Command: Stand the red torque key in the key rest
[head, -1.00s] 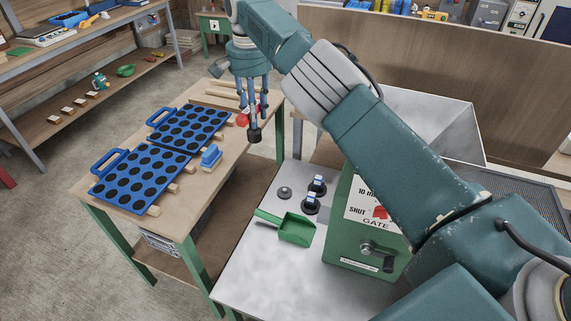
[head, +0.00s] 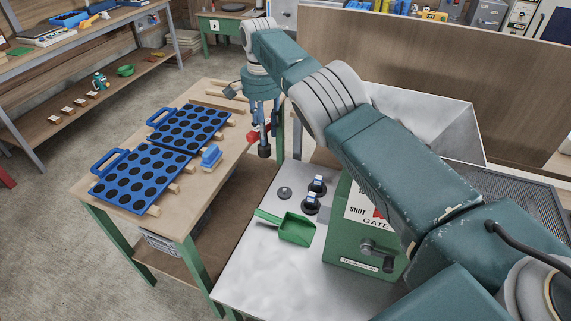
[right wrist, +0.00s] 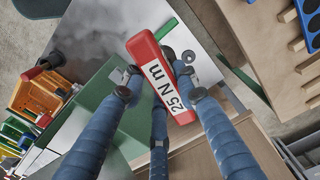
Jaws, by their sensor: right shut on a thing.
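My right gripper (head: 262,145) is shut on the red torque key (head: 253,136), above the right edge of the wooden bench. In the right wrist view the key (right wrist: 160,80) is a red block-like handle with a white "25 N m" label, lying between the fingers; its other end is hidden. A small round grey disc (head: 285,193) lies on the metal table to the lower right of the gripper; I cannot tell for certain that it is the key rest. Beside it stand two dark knob-like pieces with pale blue tops (head: 317,184). My left gripper is not in view.
A green scoop (head: 295,229) lies on the metal table (head: 262,275). A green gate box (head: 345,245) stands right of it, below a metal hopper (head: 430,120). Blue trays (head: 140,180) and a blue-handled brush (head: 211,156) occupy the bench. The front of the metal table is clear.

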